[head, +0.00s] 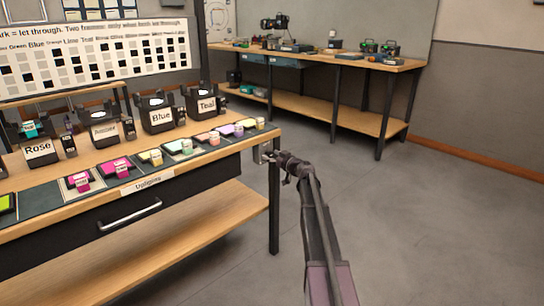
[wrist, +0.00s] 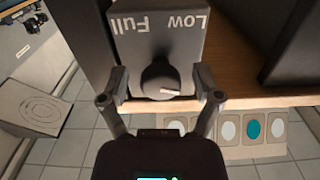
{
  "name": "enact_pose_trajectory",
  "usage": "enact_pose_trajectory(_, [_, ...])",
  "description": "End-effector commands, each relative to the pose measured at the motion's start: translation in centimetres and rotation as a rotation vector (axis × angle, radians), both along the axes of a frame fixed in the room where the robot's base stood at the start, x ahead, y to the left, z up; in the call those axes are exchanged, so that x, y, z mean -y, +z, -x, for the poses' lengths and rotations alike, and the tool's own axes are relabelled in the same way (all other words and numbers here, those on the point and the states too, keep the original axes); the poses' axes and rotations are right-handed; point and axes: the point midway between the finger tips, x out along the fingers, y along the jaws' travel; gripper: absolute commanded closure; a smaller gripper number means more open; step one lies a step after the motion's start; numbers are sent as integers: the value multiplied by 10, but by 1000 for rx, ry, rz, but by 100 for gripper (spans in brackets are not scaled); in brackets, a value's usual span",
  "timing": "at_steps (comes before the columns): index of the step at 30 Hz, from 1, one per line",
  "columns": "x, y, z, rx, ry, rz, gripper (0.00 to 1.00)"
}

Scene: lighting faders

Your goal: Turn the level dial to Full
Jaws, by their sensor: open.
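The level dial (wrist: 158,75) is a dark round knob on a grey box (wrist: 185,48) in the wrist view. The box's lettering appears upside down, with "Full" at left and "Low" at right. The dial's pale pointer mark points right and slightly down in that view, not at "Full". My gripper (wrist: 161,88) is open, with one finger on each side of the dial and a gap visible on both sides. In the head view my gripper (head: 272,158) is at the right end of the near bench, by the small grey box (head: 259,153). The dial is too small to read there.
The near bench (head: 255,138) carries labelled black lamps, including Blue (head: 160,117) and Teal (head: 205,105), and coloured blocks along its front. A drawer handle (head: 130,215) sticks out below. Another bench (head: 400,65) stands at the back. The floor at right is clear.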

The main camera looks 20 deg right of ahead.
Motion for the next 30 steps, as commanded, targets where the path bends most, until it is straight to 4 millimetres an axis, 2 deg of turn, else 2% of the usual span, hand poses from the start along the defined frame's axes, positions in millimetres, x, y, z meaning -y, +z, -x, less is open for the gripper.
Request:
enact_pose_trajectory(9, [0, 0, -1, 0, 0, 0, 18])
enact_pose_trajectory(11, [0, 0, -1, 0, 0, 0, 36])
enact_pose_trajectory(15, [0, 0, -1, 0, 0, 0, 77])
enact_pose_trajectory(17, [0, 0, -1, 0, 0, 0, 95])
enact_pose_trajectory(18, [0, 0, -1, 0, 0, 0, 100])
enact_pose_trajectory(21, [5, 0, -2, 0, 0, 0, 100])
enact_pose_trajectory(30, [3, 0, -1, -11, -5, -33, 100])
